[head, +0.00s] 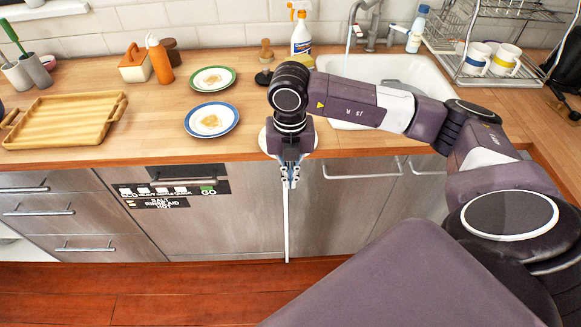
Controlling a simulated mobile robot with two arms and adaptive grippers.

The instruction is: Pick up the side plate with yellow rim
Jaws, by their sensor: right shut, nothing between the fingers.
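A pale plate (264,142) lies at the counter's front edge, mostly hidden behind my right wrist and gripper. Only its left and right edges show, and I cannot clearly make out its rim colour. My right gripper (289,184) points down in front of the plate and the counter edge, as seen in the head view. It is shut and empty. Whether it touches the plate cannot be told. My left gripper is not in view.
A blue-rimmed plate (211,131) and a green-rimmed plate (213,89), both with food remains, lie to the left. A wooden tray (66,145) sits at far left. The sink (425,75) and a dish rack (460,75) are right. Steel fronts (215,235) stand below.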

